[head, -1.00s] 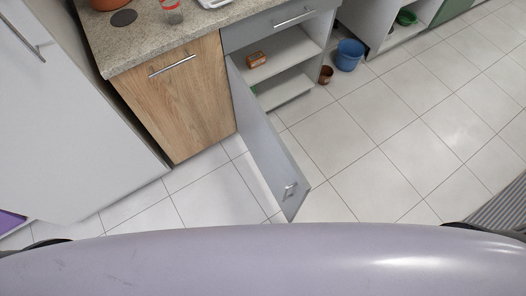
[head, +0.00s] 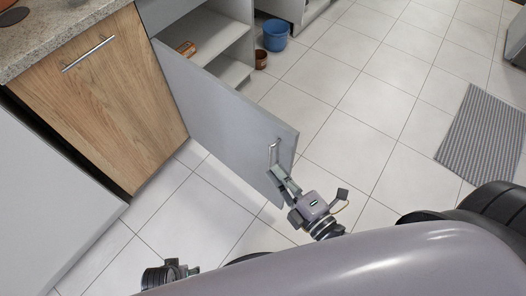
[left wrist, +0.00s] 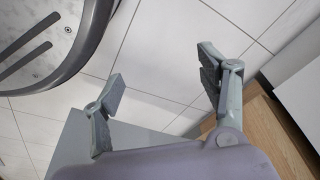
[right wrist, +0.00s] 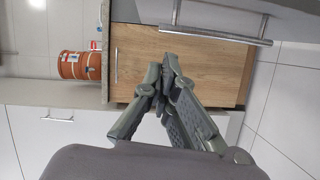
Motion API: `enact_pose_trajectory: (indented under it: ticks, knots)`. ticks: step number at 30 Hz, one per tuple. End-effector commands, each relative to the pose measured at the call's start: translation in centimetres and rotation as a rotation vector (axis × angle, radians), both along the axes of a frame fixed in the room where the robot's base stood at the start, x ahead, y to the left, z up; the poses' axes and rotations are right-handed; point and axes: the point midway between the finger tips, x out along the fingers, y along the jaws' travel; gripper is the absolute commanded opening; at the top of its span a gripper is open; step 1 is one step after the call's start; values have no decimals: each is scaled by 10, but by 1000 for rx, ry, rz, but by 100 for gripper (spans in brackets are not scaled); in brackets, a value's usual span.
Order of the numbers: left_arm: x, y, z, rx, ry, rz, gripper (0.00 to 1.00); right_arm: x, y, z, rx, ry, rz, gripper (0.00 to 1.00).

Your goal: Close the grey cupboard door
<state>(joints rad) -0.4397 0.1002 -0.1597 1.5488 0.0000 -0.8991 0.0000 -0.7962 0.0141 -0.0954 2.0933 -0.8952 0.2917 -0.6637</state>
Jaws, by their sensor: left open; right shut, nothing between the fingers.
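The grey cupboard door (head: 220,110) stands wide open, swung out from its cupboard (head: 222,35) into the room. Its silver bar handle (head: 274,152) is near its free edge. My right gripper (head: 279,172) is at the door's outer face, just below the handle in the head view. In the right wrist view the right gripper (right wrist: 168,75) is shut and empty, with the handle (right wrist: 215,36) above and to the right of the fingertips. Whether it touches the door, I cannot tell. My left gripper (left wrist: 160,85) is open and empty over the floor, low in the head view.
A wooden-fronted cabinet (head: 110,100) under a stone counter stands left of the door. A blue bucket (head: 275,35) and a brown pot (head: 261,59) are on the floor beyond the cupboard. A striped mat (head: 485,135) lies right; the tiled floor between is clear.

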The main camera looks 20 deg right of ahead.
Motion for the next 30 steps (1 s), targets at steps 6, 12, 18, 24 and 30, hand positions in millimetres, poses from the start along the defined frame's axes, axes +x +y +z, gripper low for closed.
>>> enact_pose_trajectory:
  ticks: [6, 12, 18, 24, 30]
  knots:
    - [5, -1, 0, -1, -5, 1, 68, 0, 3, 29, -85, -104, 27, 0]
    - [0, 0, -7, 0, 2, 0, 68, 21, 11, 32, -85, -109, 29, 0]
    - [-12, 1, -24, 1, 13, -3, 68, 55, 22, 32, -84, -107, 28, 0]
    - [-25, 3, -41, 3, 25, -5, 68, 90, 34, 32, -84, -105, 27, 0]
    - [-33, 4, -50, 3, 30, -7, 68, 107, 13, 30, -85, -102, 27, 0]
